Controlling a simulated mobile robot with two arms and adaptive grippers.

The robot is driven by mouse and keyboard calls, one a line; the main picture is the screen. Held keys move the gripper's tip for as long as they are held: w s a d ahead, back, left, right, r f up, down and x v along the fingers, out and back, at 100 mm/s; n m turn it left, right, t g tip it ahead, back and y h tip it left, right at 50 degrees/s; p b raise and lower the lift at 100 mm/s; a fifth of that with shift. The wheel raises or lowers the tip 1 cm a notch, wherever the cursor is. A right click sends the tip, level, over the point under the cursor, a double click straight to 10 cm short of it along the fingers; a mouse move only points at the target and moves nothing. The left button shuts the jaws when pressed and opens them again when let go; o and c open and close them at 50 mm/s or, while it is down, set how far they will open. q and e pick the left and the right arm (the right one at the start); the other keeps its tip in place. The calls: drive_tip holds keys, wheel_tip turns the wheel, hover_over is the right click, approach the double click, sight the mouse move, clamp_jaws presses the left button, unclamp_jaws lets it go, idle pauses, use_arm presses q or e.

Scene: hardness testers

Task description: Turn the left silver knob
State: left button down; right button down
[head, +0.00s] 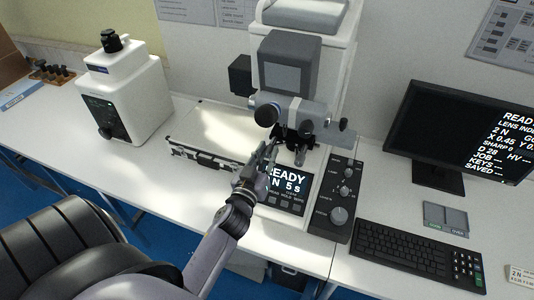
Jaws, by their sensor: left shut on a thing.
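The hardness tester (291,62) stands at the back middle of the bench, with a dark head and a grey horizontal body. My left gripper (271,150) reaches up from the front to the stage area below the lens turret. It is shut on the left silver knob, which is mostly hidden by the fingers. Another small silver knob (300,156) hangs just right of the fingertips, apart from them. The tester's front display (287,184) reads READY and is partly covered by my gripper. My right gripper is not in view.
A control panel with knobs (341,197) sits right of the display. A keyboard (404,252) and monitor (458,135) are farther right. A silver case (215,137) lies left of the tester, beside a white instrument (126,95).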

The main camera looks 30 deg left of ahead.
use_arm(q)
drive_tip(key=m, duration=1)
drive_tip(key=shift+m, duration=0.3)
drive_tip(key=m, duration=0.5)
drive_tip(key=shift+d+f+b, duration=0.1)
drive_tip(key=shift+b, duration=0.3)
drive_tip(key=m, duration=1.1)
drive_tip(key=shift+f, duration=0.15)
drive_tip(key=m+p, duration=0.1)
drive_tip(key=m, duration=0.5)
drive_tip(key=shift+f+m+p, duration=0.1)
drive_tip(key=shift+m+p, duration=0.2)
drive_tip(key=shift+p, duration=0.1)
drive_tip(key=m, duration=0.4)
drive_tip(key=shift+s+f+m, duration=0.1)
drive_tip(key=shift+m, duration=0.2)
drive_tip(key=m, duration=0.4)
drive_tip(key=shift+f+m, duration=0.1)
drive_tip(key=shift+m, duration=0.3)
